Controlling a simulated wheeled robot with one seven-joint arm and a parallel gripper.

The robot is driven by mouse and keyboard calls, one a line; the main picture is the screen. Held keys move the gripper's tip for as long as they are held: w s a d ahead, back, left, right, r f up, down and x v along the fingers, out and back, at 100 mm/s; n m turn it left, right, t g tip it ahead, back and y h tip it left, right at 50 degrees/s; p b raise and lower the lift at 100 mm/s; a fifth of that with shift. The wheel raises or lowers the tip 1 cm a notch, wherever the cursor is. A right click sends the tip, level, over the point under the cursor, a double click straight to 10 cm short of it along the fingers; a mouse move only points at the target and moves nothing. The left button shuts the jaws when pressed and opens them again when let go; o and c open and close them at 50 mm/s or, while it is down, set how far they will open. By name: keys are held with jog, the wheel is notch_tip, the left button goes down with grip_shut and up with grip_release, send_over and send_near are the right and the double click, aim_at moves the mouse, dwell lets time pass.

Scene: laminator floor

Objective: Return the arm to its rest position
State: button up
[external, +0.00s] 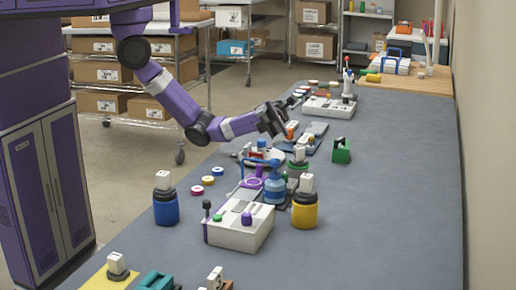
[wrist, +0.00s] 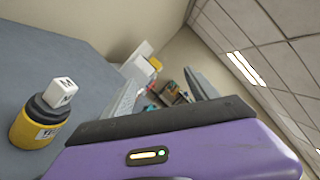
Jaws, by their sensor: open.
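My purple arm reaches from the left over the long grey table (external: 375,200) in the external view. My gripper (external: 276,117) hangs above the table's middle, open with nothing seen between its fingers. In the wrist view my gripper (wrist: 160,93) shows its two fingers spread apart, and the view is tilted toward the wall and ceiling. A yellow container with a black top (external: 305,214) stands upright on the table, with a white block on it; it also shows in the wrist view (wrist: 35,127) at the left, clear of the gripper.
A blue container (external: 166,207), a white control box (external: 238,232), a blue bottle (external: 274,187) and a green block (external: 341,151) stand on the table. Another control box (external: 329,107) stands farther back. Shelves of cardboard boxes (external: 98,71) line the back left. A wall (external: 485,130) runs along the right.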

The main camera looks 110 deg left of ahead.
jog(key=s+a+r+n+t+p, duration=0.15)
jog(key=s+r+n+t, duration=0.35)
jog(key=s+n+t, duration=0.7)
jog(key=s+a+f+n+y, duration=0.4)
jog(key=s+f+n+y, duration=0.2)
jog(key=n, duration=0.3)
jog(key=s+a+f+n+y+b, duration=0.1)
jog(key=s+a+f+n+y, duration=0.4)
jog(key=s+f+n+y, duration=0.2)
jog(key=s+a+f+n+t+y, duration=0.1)
jog(key=s+a+f+n+y, duration=0.4)
jog(key=f+n, duration=0.4)
jog(key=shift+s+a+f+n+y+b, duration=0.15)
jog(key=shift+s+n+y+b, duration=0.2)
jog(key=shift+s+n+y, duration=0.5)
jog(key=s+a+f+g, duration=0.2)
jog(key=s+a+g, duration=0.1)
jog(key=s, duration=0.5)
jog(key=shift+a+f+n, duration=0.25)
jog(key=shift+a+n, duration=0.15)
jog(key=shift+n, duration=0.05)
